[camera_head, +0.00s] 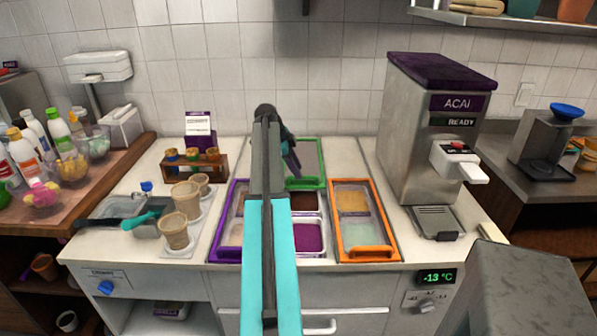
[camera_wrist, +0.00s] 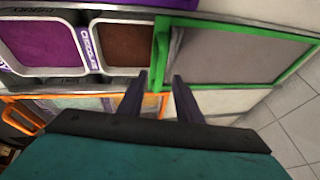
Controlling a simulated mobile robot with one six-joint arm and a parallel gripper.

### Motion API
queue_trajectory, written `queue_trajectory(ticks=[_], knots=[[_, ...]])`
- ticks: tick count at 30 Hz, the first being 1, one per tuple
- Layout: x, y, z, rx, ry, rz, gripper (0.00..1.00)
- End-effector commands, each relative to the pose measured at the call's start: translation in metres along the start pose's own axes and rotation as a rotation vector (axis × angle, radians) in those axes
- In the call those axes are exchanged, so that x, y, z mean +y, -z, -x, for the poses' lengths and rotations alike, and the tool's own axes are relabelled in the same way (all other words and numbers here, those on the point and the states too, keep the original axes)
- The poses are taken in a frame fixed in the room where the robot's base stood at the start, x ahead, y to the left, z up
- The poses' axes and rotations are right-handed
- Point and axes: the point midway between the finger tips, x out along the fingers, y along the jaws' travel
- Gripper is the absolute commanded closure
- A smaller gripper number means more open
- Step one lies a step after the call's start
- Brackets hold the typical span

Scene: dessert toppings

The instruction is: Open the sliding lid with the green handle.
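The green-framed sliding lid (camera_head: 321,160) lies at the back of the middle column of the topping station, with its green handle (camera_head: 306,184) at its front edge. In front of it, a brown tub (camera_head: 304,201) and a purple tub (camera_head: 308,238) are uncovered. My gripper (camera_head: 292,172) is low at the handle, partly hiding the lid's left side. In the wrist view, the lid's grey panel (camera_wrist: 235,57) is at upper right. My gripper (camera_wrist: 160,75) is open there, its two fingers apart with the green handle (camera_wrist: 161,45) between their tips; contact cannot be told.
An orange-framed lid (camera_head: 370,254) is right of the middle column, and a purple-framed lid (camera_head: 229,254) is left. An acai machine (camera_head: 413,130) stands at right. Paper cups (camera_head: 174,231) and a jar rack (camera_head: 191,166) are at left. The tiled wall is close behind.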

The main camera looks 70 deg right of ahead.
Motion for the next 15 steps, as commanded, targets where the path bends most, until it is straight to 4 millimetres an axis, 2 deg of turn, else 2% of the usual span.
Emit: queue_trajectory(ticks=[6,15], knots=[[0.0,0.0,-0.021,0.0,0.0,0.001,0.68],[0.0,-0.001,-0.028,-0.001,0.002,0.001,0.68]])
